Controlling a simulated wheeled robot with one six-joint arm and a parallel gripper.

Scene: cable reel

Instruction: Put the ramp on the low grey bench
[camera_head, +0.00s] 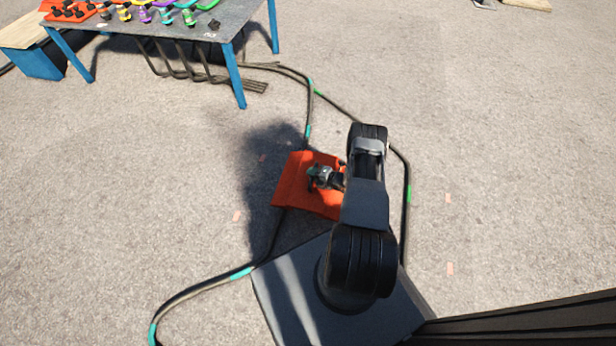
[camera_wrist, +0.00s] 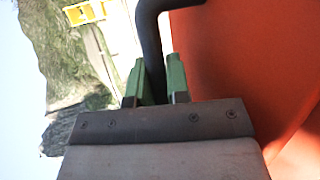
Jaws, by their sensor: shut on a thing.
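The orange ramp (camera_head: 292,185) is in the middle of the head view, in front of my base, at the end of my arm. My gripper (camera_head: 318,178) is at it, partly hidden by my arm. In the wrist view the green fingers of my gripper (camera_wrist: 157,62) are shut on a dark bar-like handle, and the ramp's orange face (camera_wrist: 250,65) fills the right side. A grey-topped table with blue legs (camera_head: 120,30) stands at the upper left; I cannot tell if it is the low grey bench. The ramp's height above the ground is unclear.
A dark cable (camera_head: 200,289) with teal and green bands runs over the ground around the ramp. The table carries an orange tray and several small coloured parts. A wooden-topped blue bench (camera_head: 35,62) stands left of it. The ground at the right is mostly clear.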

